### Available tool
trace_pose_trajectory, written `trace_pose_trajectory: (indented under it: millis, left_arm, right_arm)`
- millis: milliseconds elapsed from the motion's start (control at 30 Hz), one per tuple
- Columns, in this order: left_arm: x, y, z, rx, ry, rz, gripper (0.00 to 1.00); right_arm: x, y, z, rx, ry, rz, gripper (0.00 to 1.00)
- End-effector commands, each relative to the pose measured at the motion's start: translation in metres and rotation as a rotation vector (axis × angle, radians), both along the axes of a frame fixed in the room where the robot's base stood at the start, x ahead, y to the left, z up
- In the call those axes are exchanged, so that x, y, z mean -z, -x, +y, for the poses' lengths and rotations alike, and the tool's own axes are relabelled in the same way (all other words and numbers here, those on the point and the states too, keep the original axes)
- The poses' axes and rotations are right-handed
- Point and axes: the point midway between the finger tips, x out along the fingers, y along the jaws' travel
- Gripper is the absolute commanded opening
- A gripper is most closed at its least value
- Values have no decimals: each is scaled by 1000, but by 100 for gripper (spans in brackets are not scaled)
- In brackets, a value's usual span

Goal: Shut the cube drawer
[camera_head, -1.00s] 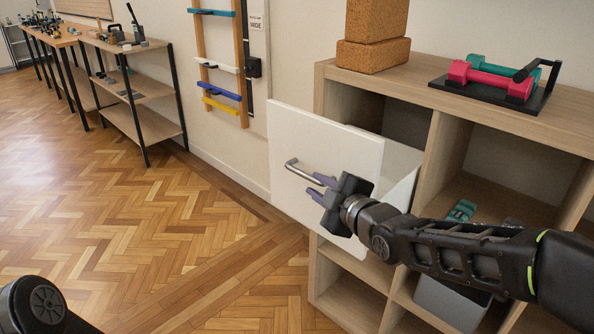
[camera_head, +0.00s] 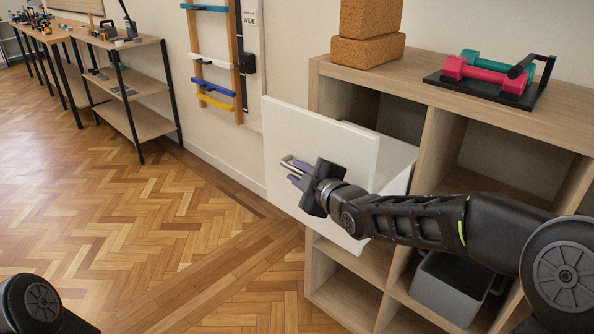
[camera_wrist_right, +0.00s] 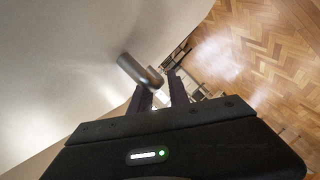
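The cube drawer (camera_head: 350,143) has a white front and stands pulled out of the upper left compartment of the wooden cube shelf (camera_head: 417,78). Its metal bar handle (camera_head: 287,162) is on the front face, partly hidden by my gripper. My right gripper (camera_head: 295,173) is at the handle, its purple fingers close to the bar. In the right wrist view, its fingers (camera_wrist_right: 161,92) are apart and the handle (camera_wrist_right: 138,71) is at their tips; whether the bar lies between them I cannot tell. My left gripper is out of view.
Cork blocks (camera_head: 367,48) and red and green dumbbells on a black stand (camera_head: 490,78) sit on the shelf top. A grey bin (camera_head: 449,288) is in a lower compartment. Parquet floor (camera_head: 150,230) to the left is clear. A wall rack (camera_head: 215,60) hangs behind.

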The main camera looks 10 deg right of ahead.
Motion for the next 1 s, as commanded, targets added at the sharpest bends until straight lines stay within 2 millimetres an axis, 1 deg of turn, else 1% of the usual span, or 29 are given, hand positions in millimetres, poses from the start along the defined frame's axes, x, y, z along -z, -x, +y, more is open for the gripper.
trace_pose_trajectory:
  millis: [33, 133, 367, 467, 633, 667, 1000]
  left_arm:
    - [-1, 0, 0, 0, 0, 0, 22]
    - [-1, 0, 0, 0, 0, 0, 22]
    - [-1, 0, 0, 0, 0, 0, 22]
    - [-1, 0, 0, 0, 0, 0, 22]
    - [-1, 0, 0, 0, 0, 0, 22]
    - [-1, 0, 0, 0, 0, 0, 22]
    - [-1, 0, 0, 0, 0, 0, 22]
  right_arm:
    - [1, -4, 2, -1, 0, 1, 22]
    - [2, -9, 3, -1, 0, 0, 22]
    - [2, -9, 3, -1, 0, 0, 22]
    - [2, -9, 3, -1, 0, 0, 15]
    - [2, -9, 3, -1, 0, 0, 1]
    - [3, -9, 3, -1, 0, 0, 0]
    - [4, -8, 3, 0, 0, 3, 0]
